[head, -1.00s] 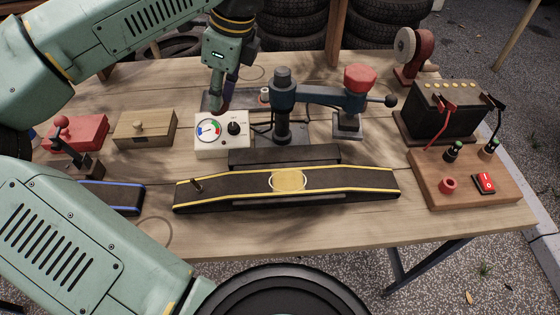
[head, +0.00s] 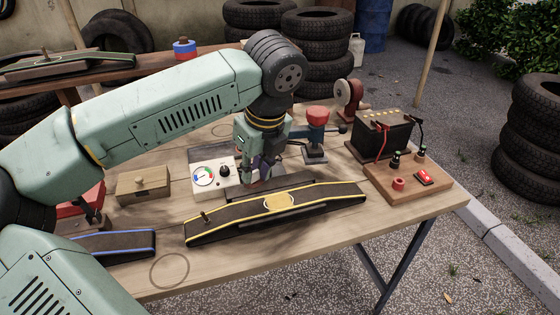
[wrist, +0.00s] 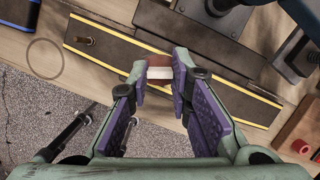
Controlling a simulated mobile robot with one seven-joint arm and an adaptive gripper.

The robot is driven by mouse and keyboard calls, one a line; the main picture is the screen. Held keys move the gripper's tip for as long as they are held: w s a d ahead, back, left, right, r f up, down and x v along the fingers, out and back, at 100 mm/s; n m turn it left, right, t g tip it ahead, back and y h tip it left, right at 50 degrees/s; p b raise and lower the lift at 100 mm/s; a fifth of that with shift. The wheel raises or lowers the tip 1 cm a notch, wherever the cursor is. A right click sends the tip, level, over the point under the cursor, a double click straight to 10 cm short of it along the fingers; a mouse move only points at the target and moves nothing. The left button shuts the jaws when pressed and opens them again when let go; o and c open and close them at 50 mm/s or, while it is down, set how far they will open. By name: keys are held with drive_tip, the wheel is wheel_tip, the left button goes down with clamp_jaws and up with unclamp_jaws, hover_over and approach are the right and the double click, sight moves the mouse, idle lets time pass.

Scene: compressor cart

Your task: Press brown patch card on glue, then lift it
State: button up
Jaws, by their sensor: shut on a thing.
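My gripper (head: 261,180) hangs just behind the middle of a black strip with yellow edges (head: 225,227). In the wrist view my gripper (wrist: 160,68) is shut on a small brown card with a white part (wrist: 158,60), which appears over the strip (wrist: 113,47). The card is not clearly visible in the head view. The glue (head: 279,201) is a yellowish oval with a pale outline on top of the strip. It lies a little in front and to the right of my fingertips. In the wrist view the glue is hidden behind my fingers and card.
A white dial box (head: 212,174) stands left of my gripper, and a wooden box (head: 144,186) farther left. A red-topped post (head: 316,135) and battery (head: 383,133) stand at right. A blue-edged strip (head: 120,241) lies left. The table front is clear.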

drive_tip(key=d+m, duration=0.4)
drive_tip(key=h, duration=0.1)
hover_over(278, 200)
drive_tip(key=shift+s+d+f+m+t, duration=0.15)
drive_tip(key=shift+s+f+t, duration=0.1)
drive_tip(key=shift+f, duration=0.65)
drive_tip(key=shift+s+d+f+m+t, duration=0.1)
drive_tip(key=shift+s+f+m+t, duration=0.1)
drive_tip(key=shift+f, duration=0.7)
wheel_tip(278, 200, down, 2)
drive_tip(key=b, duration=0.3)
drive_tip(key=shift+f, duration=0.1)
drive_tip(key=shift+b, duration=1.1)
drive_tip(key=shift+f+b, duration=0.4)
drive_tip(key=shift+b, duration=0.05)
idle(0.9)
